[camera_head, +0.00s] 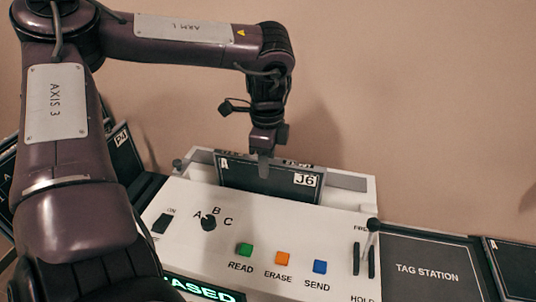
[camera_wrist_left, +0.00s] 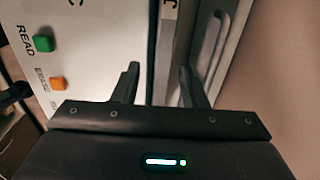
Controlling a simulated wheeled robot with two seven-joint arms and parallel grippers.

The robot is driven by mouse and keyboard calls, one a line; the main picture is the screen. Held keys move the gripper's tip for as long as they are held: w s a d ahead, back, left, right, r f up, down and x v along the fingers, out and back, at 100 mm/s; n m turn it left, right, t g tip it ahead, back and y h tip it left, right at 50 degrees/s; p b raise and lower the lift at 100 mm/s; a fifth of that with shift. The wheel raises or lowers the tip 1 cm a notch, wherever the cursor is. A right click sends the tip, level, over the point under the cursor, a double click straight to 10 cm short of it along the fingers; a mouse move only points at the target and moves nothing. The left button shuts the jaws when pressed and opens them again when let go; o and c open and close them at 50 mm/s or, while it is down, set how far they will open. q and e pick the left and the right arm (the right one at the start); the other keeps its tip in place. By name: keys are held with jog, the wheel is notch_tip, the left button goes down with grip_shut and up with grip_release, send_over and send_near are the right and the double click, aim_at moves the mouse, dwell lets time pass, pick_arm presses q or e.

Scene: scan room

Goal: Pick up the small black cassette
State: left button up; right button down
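A black cassette (camera_head: 245,178) marked A and J6 stands upright in the slot at the back of a white console (camera_head: 190,258). My left gripper (camera_head: 264,170) points down at its top edge; in the head view a finger overlaps the cassette's face. The far finger is largely hidden in the head view. My right gripper is in neither view.
The console carries a knob (camera_head: 208,222), green (camera_head: 245,249), orange (camera_head: 282,258) and blue (camera_head: 320,267) buttons, a lever (camera_head: 371,235) and a green-lit display (camera_head: 203,291). A dark tag station panel (camera_head: 428,268) lies right. Another black cassette marked P4 (camera_head: 124,160) is at left. A wall stands behind.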

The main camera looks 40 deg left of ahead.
aim_at(268, 190)
pick_arm(q)
notch_tip(268, 190, down, 3)
jog(key=shift+f, duration=0.1)
jog(key=shift+c, duration=0.5)
jog(key=shift+w, duration=0.1)
grip_shut()
dwell(0.8)
